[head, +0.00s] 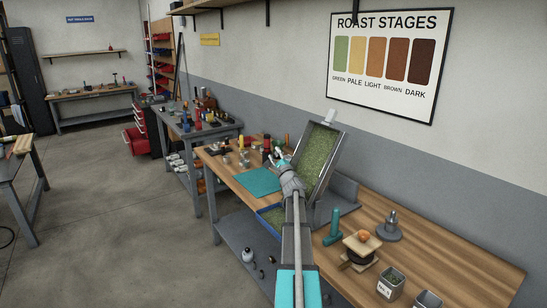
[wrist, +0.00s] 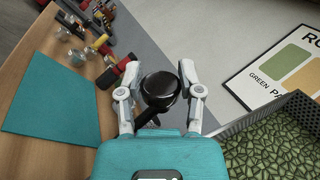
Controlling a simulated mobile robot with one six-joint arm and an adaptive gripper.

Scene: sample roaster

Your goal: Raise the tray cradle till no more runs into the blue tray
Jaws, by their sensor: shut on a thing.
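The tray cradle (head: 331,168) is a long grey metal trough, tilted steeply, with green beans lying in it. In the wrist view its dark mesh wall (wrist: 236,122) and the beans show at lower right. The blue tray (head: 263,211) lies on the bench below and left of the cradle, partly hidden by my arm. It seems to hold green beans; whether any are running cannot be told. My gripper (head: 280,160) is beside the cradle's left side. In the wrist view its fingers (wrist: 160,78) are shut around a round black knob (wrist: 160,88).
A teal mat (head: 258,181) lies left of my gripper, with small jars and tools behind it. On the right of the bench stand a teal upright piece (head: 333,228), a wooden stand (head: 361,247), a grey weight-like object (head: 389,228) and grey bins (head: 391,283).

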